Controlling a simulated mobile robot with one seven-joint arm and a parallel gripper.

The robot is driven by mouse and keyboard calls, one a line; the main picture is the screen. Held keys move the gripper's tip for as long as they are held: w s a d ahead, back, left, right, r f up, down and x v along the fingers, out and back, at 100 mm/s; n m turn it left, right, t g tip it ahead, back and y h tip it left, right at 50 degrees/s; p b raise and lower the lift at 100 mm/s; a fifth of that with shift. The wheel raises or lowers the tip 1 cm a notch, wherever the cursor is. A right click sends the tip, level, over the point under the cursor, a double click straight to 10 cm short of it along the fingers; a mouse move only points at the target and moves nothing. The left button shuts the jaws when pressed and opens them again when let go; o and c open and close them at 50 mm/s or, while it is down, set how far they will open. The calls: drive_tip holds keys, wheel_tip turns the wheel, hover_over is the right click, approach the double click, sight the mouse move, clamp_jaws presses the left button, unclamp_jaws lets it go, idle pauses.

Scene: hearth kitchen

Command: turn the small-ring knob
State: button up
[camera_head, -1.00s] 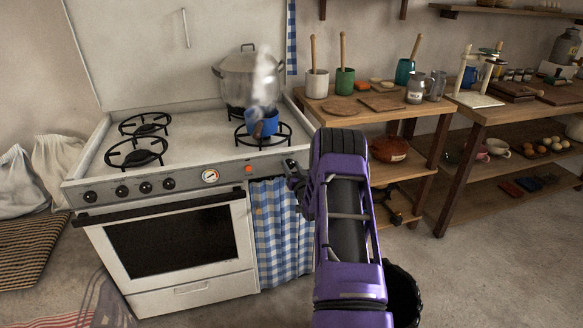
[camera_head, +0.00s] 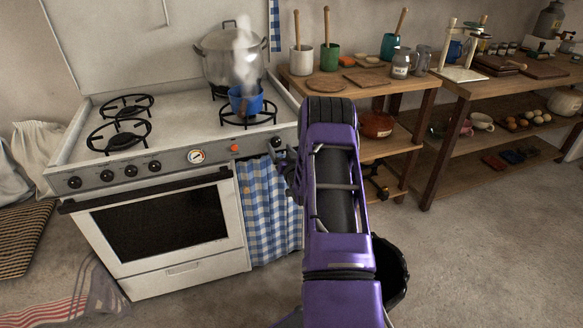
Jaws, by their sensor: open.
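The white stove (camera_head: 262,133) has a row of dark knobs (camera_head: 130,170) on the left of its front panel. Another dark knob-like piece (camera_head: 276,142) shows at the panel's right end, close to my gripper. I cannot tell which knob belongs to the small ring. A small blue pot (camera_head: 246,101) steams on the front right ring (camera_head: 268,117). My gripper (camera_head: 281,160) is in front of the panel's right end, partly hidden by my purple arm. Its fingers are small and dark; whether they touch the knob cannot be told.
A large lidded pot (camera_head: 229,58) stands at the stove's back right. The panel also holds a round gauge (camera_head: 196,156) and an orange button (camera_head: 234,149). A checked curtain (camera_head: 266,210) hangs below. A wooden shelf table (camera_head: 330,92) stands close on the right.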

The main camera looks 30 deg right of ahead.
drive_tip(key=v, duration=1.4)
drive_tip(key=shift+s+p, duration=0.25)
drive_tip(key=shift+p, duration=0.15)
